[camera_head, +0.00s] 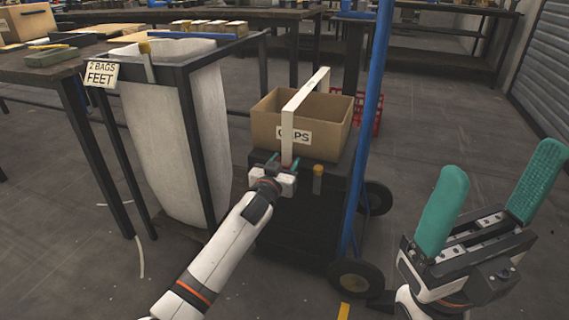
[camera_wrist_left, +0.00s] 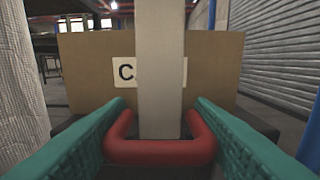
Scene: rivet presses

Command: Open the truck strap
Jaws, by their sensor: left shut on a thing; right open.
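A pale strap (camera_head: 305,90) runs over the top and down the near face of a cardboard box labelled CAPS (camera_head: 337,128). The box rides on a dark hand truck with a blue upright (camera_head: 368,130). A red handle (camera_wrist_left: 160,150) is at the strap's lower end in the left wrist view. My left gripper (camera_head: 283,166) is shut on this handle, its teal fingers either side of it, low in front of the box. The strap (camera_wrist_left: 160,60) hides part of the box's label. My right gripper (camera_head: 500,175) is open and empty, right of the truck.
A white bag (camera_head: 165,125) hangs in a dark frame with a sign reading 2 BAGS FEET (camera_head: 102,75), left of the truck. A yellow-topped peg (camera_head: 318,172) stands right of my left gripper. A red crate (camera_head: 369,108) is behind the truck.

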